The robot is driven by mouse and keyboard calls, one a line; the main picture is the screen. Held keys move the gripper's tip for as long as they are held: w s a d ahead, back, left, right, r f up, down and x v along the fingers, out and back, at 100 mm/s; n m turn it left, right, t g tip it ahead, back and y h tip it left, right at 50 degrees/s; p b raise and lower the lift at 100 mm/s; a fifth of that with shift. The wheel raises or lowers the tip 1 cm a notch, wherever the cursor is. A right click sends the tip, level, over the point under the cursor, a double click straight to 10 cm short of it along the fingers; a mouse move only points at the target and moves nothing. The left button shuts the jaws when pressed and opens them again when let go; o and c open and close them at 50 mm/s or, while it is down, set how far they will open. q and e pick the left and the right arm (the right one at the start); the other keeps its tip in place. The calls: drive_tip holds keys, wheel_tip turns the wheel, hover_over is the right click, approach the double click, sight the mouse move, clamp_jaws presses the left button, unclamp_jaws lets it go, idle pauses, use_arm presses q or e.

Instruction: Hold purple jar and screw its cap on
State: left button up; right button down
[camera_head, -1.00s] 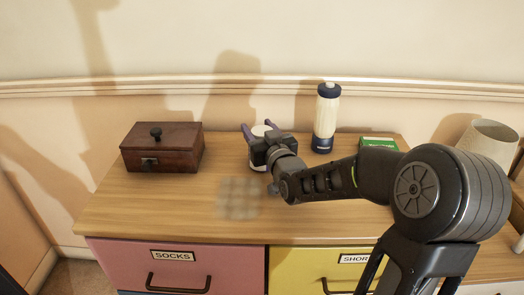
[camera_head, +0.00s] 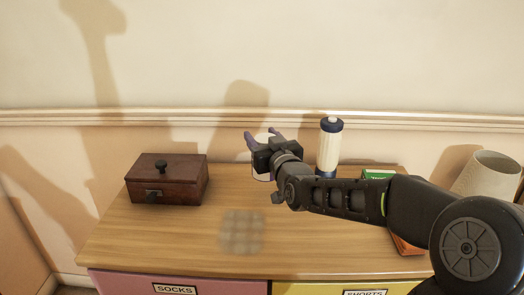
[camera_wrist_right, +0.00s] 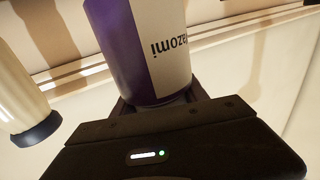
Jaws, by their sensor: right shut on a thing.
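My right gripper (camera_head: 264,139) is shut on the purple jar, above the back of the dresser top. In the head view, the gripper hides most of the jar, with a pale part (camera_head: 262,137) showing between the fingers. In the right wrist view, the jar (camera_wrist_right: 128,50) is purple with a white label bearing upside-down letters, and it sits between the fingers. Its far end runs out of the top of that view. I cannot make out a separate cap. My left gripper is not in view.
A dark wooden box (camera_head: 166,185) with a knob stands left on the dresser top (camera_head: 330,240). A cream bottle with dark blue ends (camera_head: 329,148) stands just right of the gripper. A green box (camera_head: 378,174) and a lamp shade (camera_head: 489,175) are at right. The front left is clear.

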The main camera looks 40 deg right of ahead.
drive_tip(key=shift+r, duration=1.2)
drive_tip(key=shift+s+d+r, duration=0.1)
drive_tip(key=shift+d+r, duration=0.1)
drive_tip(key=shift+r, duration=0.45)
drive_tip(key=shift+s+a+r+h, duration=0.1)
drive_tip(key=shift+r+h, duration=0.15)
drive_tip(key=shift+h, duration=0.05)
drive_tip(key=a+f+n+y+p, duration=0.1)
drive_tip(key=a+f+p, duration=0.3)
drive_tip(key=a, duration=0.8)
drive_tip(key=a+f+n+y+p, duration=0.2)
drive_tip(key=a+f+y+p, duration=0.2)
drive_tip(key=a+p, duration=0.3)
drive_tip(key=a, duration=0.5)
drive_tip(key=shift+f+t, duration=0.2)
drive_tip(key=shift+t, duration=0.1)
